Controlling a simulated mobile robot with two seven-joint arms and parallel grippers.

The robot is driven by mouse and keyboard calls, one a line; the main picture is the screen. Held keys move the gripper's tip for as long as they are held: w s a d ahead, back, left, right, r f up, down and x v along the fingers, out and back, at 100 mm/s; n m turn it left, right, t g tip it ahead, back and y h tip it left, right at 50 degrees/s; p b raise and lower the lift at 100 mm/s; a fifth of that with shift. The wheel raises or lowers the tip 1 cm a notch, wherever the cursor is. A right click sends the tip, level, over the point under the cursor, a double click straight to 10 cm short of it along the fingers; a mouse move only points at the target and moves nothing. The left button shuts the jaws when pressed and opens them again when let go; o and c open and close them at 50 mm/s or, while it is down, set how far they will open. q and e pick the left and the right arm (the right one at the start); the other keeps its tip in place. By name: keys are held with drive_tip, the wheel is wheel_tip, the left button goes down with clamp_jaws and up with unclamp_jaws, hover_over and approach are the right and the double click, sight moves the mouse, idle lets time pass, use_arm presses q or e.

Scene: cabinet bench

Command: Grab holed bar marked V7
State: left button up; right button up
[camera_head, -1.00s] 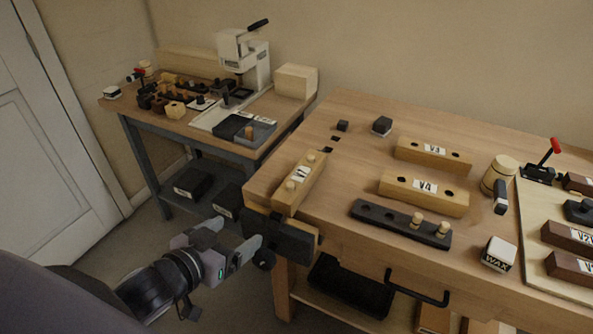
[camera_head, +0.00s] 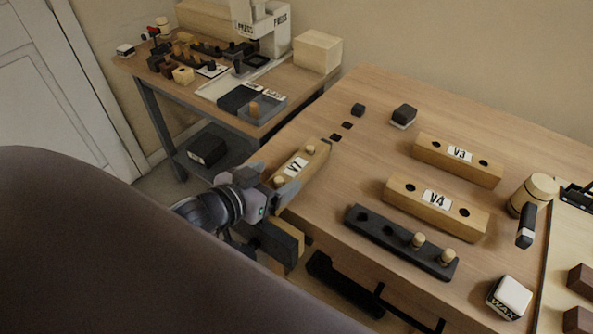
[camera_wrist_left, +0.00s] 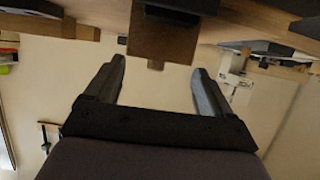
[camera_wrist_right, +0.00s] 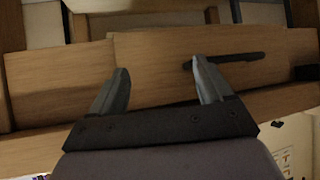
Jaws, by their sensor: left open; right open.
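The wooden bar marked V7 (camera_head: 316,160) lies at the left end of the bench, by the dark vise (camera_head: 277,240). Its label faces up, and a light peg stands near its far end. My left gripper (camera_head: 272,183) is open at the bar's near end, overlapping it in the head view; I cannot tell whether it touches. The left wrist view shows the open fingers (camera_wrist_left: 157,88) with a brown block end (camera_wrist_left: 162,38) ahead of them; I cannot tell if it is the bar. My right gripper (camera_wrist_right: 158,90) is open and empty, facing wooden bench parts.
Bars V3 (camera_head: 485,171) and V4 (camera_head: 408,200) lie to the right, with a dark holed bar (camera_head: 385,232) holding two pegs in front. A mallet (camera_head: 527,200) and a wax block (camera_head: 508,298) are farther right. A side table (camera_head: 203,107) stands behind left.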

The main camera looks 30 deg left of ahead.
sight(296, 166)
use_arm(q)
drive_tip(key=x, duration=0.3)
drive_tip(key=shift+w+d, duration=0.35)
drive_tip(key=shift+w, duration=0.05)
drive_tip(key=shift+w+d+f, duration=0.1)
drive_tip(key=shift+w+f, duration=0.15)
drive_tip(key=shift+w, duration=0.3)
drive_tip(key=c, duration=1.3)
drive_tip(key=shift+r, duration=0.1)
